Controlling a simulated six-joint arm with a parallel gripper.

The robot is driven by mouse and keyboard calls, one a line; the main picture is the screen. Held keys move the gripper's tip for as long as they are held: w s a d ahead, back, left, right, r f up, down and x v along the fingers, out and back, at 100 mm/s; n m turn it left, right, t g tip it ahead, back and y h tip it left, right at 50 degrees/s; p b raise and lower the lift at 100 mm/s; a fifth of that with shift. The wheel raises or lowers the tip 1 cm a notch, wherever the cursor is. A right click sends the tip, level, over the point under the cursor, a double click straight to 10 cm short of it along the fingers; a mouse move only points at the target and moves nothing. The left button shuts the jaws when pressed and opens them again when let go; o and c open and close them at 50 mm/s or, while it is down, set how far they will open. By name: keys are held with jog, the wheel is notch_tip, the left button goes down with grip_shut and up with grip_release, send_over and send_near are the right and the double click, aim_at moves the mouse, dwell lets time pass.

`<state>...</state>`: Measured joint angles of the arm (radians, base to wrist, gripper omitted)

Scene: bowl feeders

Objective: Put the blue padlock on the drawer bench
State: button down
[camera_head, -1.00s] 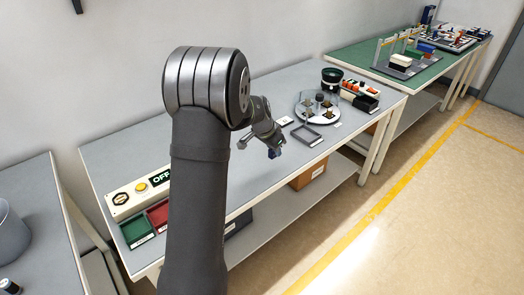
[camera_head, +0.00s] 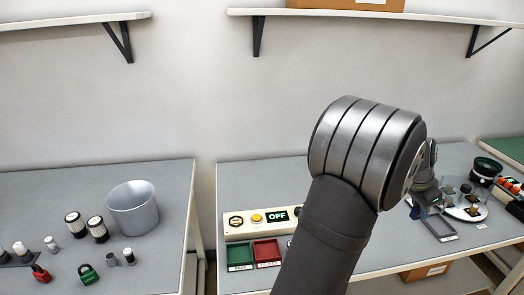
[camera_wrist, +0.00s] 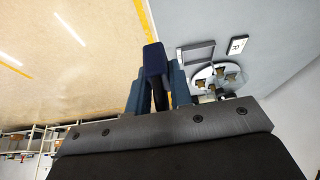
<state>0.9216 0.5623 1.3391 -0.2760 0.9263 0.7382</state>
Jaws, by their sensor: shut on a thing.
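In the wrist view my gripper (camera_wrist: 157,80) is shut on the blue padlock (camera_wrist: 154,58). The padlock shows as a dark blue block between the two blue-grey fingers, and its shackle cannot be made out. Bare floor and the edge of a grey bench lie beyond it. No drawers are visible, so I cannot tell which bench is the drawer bench.
The right grey bench (camera_head: 265,180) carries an OFF panel (camera_head: 262,220), a green tray (camera_head: 240,255), a red tray (camera_head: 267,252) and a round white plate (camera_head: 470,212). The left bench (camera_head: 40,195) holds a grey bowl (camera_head: 133,208), a green padlock (camera_head: 88,275) and a red padlock (camera_head: 40,273).

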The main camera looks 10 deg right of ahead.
jog(key=w+a, duration=1.1)
jog(key=w, duration=0.1)
jog(key=w+a, duration=0.5)
jog(key=a, duration=0.7)
jog(key=w+a+f+n, duration=0.1)
jog(key=w+a, duration=0.4)
jog(key=a, duration=0.7)
jog(key=w+a, duration=0.5)
jog(key=a, duration=0.7)
jog(key=s+a, duration=0.3)
jog(key=a, duration=1.8)
jog(key=s+a+n, duration=0.1)
jog(key=s+a, duration=0.4)
jog(key=a, duration=0.5)
jog(key=s+a, duration=0.5)
jog(key=a, duration=0.5)
jog(key=shift+t, duration=0.4)
jog(key=s+a+f, duration=0.1)
jog(key=a+f, duration=0.2)
jog(key=s+a+f, duration=0.1)
jog(key=a+f, duration=0.3)
jog(key=s+a+f, duration=0.1)
jog(key=a+f, duration=0.3)
jog(key=shift+a+f, duration=0.1)
jog(key=shift+a, duration=0.05)
jog(key=shift+a+f, duration=0.15)
jog(key=shift+a, duration=0.05)
jog(key=shift+f, duration=1.95)
